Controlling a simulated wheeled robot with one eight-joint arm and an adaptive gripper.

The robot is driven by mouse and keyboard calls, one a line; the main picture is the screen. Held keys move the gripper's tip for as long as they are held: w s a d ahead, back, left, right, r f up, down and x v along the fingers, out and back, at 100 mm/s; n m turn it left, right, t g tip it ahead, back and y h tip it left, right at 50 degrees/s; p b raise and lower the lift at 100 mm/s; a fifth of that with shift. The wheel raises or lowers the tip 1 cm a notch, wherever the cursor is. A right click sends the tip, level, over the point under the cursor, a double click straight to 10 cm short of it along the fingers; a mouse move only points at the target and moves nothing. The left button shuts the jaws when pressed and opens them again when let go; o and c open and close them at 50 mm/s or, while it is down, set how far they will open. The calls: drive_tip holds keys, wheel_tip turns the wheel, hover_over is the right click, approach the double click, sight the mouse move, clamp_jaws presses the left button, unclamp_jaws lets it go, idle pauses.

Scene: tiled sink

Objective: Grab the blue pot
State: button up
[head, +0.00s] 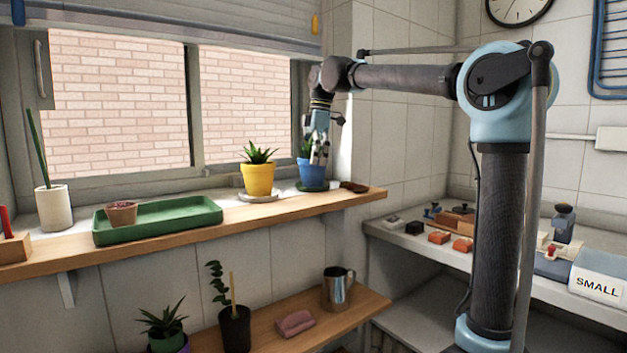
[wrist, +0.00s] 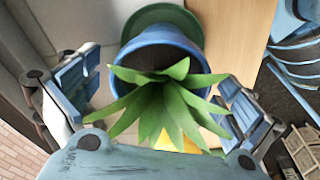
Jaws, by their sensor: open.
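The blue pot (head: 313,175) stands upright on a green saucer (head: 326,186) near the right end of the wooden window shelf. It holds a spiky green plant (wrist: 170,95). In the wrist view the blue pot (wrist: 157,42) is seen from above, on its green saucer (wrist: 185,15). My gripper (head: 319,155) is pointed down over the pot in the head view, with fingers partly in front of it. In the wrist view my gripper (wrist: 160,92) is open, one finger on each side of the pot and plant, with visible gaps. Nothing is held.
A yellow pot (head: 257,180) with a plant stands just left of the blue pot. A dark brown item (head: 354,187) lies to its right near the shelf end. A green tray (head: 165,222) with a small terracotta pot is further left. The window wall is close behind.

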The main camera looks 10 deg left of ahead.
drive_tip(key=c, duration=1.9)
drive_tip(key=shift+r, duration=0.1)
